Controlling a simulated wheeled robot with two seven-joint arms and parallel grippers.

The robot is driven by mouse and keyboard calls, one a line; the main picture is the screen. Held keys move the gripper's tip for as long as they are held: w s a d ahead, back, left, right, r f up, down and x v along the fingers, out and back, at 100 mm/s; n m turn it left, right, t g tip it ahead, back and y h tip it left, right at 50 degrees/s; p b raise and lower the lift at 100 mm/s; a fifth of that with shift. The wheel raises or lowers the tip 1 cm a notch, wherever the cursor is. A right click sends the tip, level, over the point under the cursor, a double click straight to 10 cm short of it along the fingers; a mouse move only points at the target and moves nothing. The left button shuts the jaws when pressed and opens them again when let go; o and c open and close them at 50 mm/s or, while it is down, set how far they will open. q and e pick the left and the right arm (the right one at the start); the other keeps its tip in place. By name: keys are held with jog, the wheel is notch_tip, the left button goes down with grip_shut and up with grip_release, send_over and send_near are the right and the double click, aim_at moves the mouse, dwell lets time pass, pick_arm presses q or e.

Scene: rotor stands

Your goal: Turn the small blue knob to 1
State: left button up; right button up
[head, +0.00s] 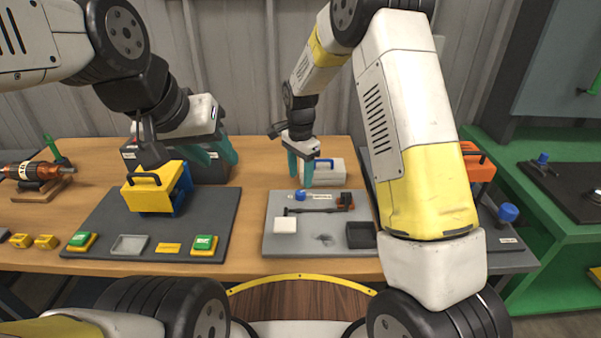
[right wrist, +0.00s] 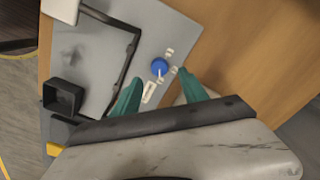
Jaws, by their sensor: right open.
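The small blue knob (head: 300,196) sits on the grey panel (head: 277,240) at the middle of the bench. In the right wrist view the knob (right wrist: 160,66) has a pale pointer mark toward its lower side. Small white labels lie around it, too small to read. My right gripper (head: 300,172) is open and empty, above and behind the knob in the head view. In the right wrist view its fingertips (right wrist: 158,82) stand apart either side of the knob's line, not touching it. My left gripper (head: 212,152) is open and empty, away to the left.
A yellow-blue box (head: 150,195) stands on a dark mat to the left. A larger blue knob (head: 508,212) is at right. A white handled case (head: 322,174) stands behind.

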aim_at(301, 192)
notch_tip(301, 192, down, 6)
grip_shut()
dwell(0.5)
